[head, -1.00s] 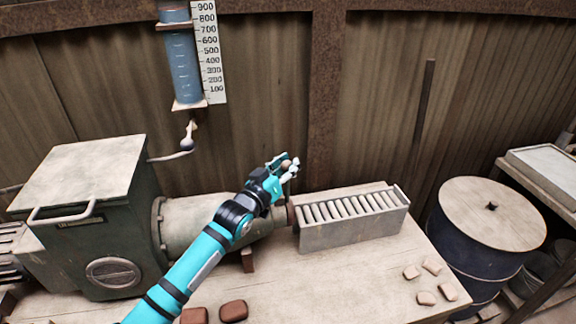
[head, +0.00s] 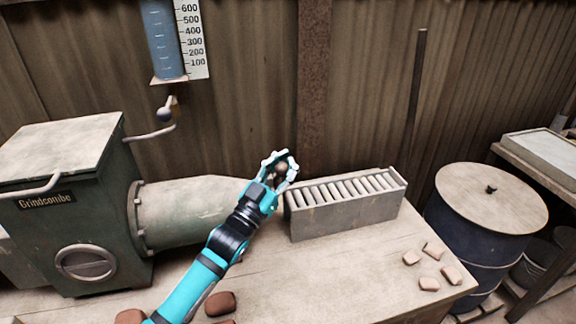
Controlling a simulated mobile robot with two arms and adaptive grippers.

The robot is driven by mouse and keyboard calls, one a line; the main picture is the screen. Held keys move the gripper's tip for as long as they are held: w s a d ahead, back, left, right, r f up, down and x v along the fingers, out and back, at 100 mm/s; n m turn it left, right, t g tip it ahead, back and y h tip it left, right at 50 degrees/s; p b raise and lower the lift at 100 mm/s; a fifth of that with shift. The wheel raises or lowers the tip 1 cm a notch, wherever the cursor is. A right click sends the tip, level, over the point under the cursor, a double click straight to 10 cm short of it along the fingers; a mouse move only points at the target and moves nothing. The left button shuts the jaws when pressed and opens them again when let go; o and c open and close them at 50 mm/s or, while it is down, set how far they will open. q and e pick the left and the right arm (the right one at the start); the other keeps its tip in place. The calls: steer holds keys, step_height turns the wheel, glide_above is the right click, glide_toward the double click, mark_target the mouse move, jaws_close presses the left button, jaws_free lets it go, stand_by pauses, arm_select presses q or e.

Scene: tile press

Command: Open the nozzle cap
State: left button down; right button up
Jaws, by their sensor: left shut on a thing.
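The press is a dark green machine with a pale tapering barrel (head: 190,208) pointing right across the table. My left gripper (head: 279,171) is at the barrel's right end, beside the left end of the roller rack. Its fingers are shut around a small brownish rounded knob (head: 279,173), which looks like the handle of the nozzle cap. The cap itself and the nozzle mouth are hidden behind my gripper and forearm, so I cannot tell how far the cap stands open. My right gripper is not in view.
A grey rack with pale rollers (head: 345,218) stands right of the nozzle. Several clay lumps (head: 429,283) lie at the table's right, and reddish ones (head: 220,303) at the front. A dark drum (head: 465,235) stands right of the table. A lever (head: 165,115) hangs below the gauge tube.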

arm_select(q)
steer(key=shift+w+a+f, duration=0.1)
steer(key=shift+a+f, duration=0.15)
steer(key=shift+a, duration=0.15)
steer(key=c, duration=1)
jaws_free()
steer(key=shift+a+r, duration=0.15)
steer(key=shift+a, duration=0.3)
steer(key=shift+o, duration=0.2)
steer(key=shift+d, duration=0.15)
steer(key=shift+s+f, duration=0.2)
steer(key=shift+s, duration=0.3)
steer(key=v, duration=1.1)
steer(key=shift+a, duration=0.25)
steer(key=shift+c, duration=0.3)
